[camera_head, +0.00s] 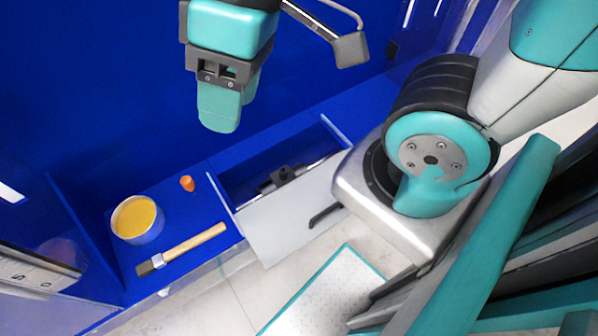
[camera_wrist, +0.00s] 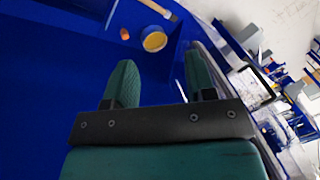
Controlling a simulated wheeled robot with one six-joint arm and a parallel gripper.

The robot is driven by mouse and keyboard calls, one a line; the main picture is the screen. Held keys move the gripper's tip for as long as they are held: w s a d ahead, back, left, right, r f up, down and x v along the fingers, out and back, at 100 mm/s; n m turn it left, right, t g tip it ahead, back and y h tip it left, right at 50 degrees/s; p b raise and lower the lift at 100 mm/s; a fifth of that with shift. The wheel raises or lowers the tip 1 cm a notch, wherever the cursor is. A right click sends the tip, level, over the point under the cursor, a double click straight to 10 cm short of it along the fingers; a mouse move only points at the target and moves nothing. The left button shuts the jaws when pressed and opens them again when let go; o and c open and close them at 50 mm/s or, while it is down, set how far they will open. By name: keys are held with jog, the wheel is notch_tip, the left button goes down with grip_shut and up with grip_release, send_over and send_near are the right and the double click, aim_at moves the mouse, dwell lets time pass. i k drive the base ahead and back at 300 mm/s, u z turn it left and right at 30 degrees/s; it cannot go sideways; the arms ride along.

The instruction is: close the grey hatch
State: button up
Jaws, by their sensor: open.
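The grey hatch (camera_head: 290,215) is a light grey panel with a dark handle (camera_head: 325,215) near its right end. It stands open at the front of a recess in the blue bench, and the recess interior shows behind it. A dark fitting (camera_head: 283,175) lies inside the recess. My gripper (camera_head: 236,98) is above and behind the hatch, apart from it, with nothing between its teal fingers. In the wrist view my gripper (camera_wrist: 161,82) has its fingers spread apart. I cannot make out the hatch there.
On the blue bench (camera_head: 190,200), left of the hatch, are a can with yellow contents (camera_head: 138,219), an orange piece (camera_head: 187,183) and a wooden-handled brush (camera_head: 182,248). A blue wall (camera_head: 90,90) rises behind. A white board with teal edges (camera_head: 325,290) lies below, in front.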

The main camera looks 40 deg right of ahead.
aim_at(284, 222)
jog(key=z, duration=0.4)
jog(key=k, duration=1.15)
jog(key=u, duration=0.55)
